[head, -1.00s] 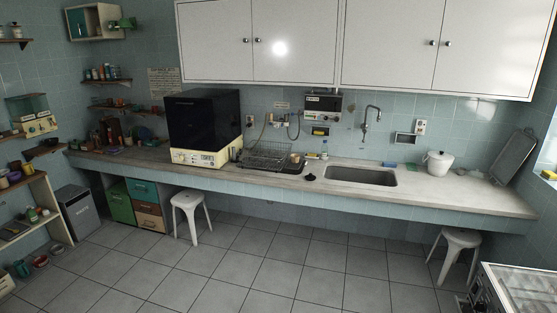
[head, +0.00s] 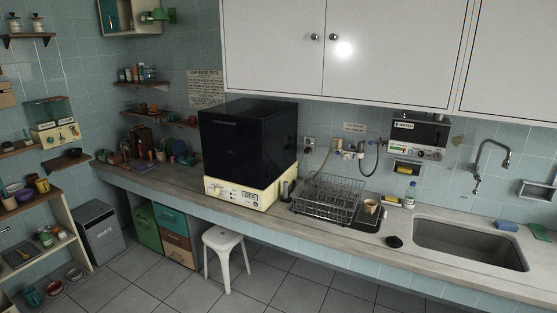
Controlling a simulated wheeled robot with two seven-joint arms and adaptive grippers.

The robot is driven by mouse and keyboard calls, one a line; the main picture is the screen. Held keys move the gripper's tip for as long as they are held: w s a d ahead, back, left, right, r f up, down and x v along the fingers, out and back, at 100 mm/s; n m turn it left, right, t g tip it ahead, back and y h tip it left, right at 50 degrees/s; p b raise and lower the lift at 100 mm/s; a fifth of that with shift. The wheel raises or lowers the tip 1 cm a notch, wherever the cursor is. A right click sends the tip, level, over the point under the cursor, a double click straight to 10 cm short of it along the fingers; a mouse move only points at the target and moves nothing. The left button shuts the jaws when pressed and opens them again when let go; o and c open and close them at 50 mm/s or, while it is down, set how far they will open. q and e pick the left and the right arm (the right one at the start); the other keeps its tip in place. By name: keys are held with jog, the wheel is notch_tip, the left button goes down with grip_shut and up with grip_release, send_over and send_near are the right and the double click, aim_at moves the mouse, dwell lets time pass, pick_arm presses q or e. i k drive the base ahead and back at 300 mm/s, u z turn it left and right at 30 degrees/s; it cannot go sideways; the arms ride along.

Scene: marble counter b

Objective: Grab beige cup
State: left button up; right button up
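A small beige cup (head: 371,206) stands on the counter, on the dark tray beside the right end of the wire dish rack (head: 328,199). It looks upright. The sink (head: 470,246) is to its right. Neither of my grippers shows in the head view, and the cup is some distance off across the floor.
A dark-fronted appliance (head: 248,150) stands on the counter left of the rack. A clear bottle (head: 410,196) and a small black object (head: 394,242) are near the cup. A white stool (head: 226,254) stands at the counter front.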

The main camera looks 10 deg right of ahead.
aim_at(370, 208)
jog(key=z, duration=0.2)
jog(key=i, duration=1.8)
jog(key=z, duration=0.25)
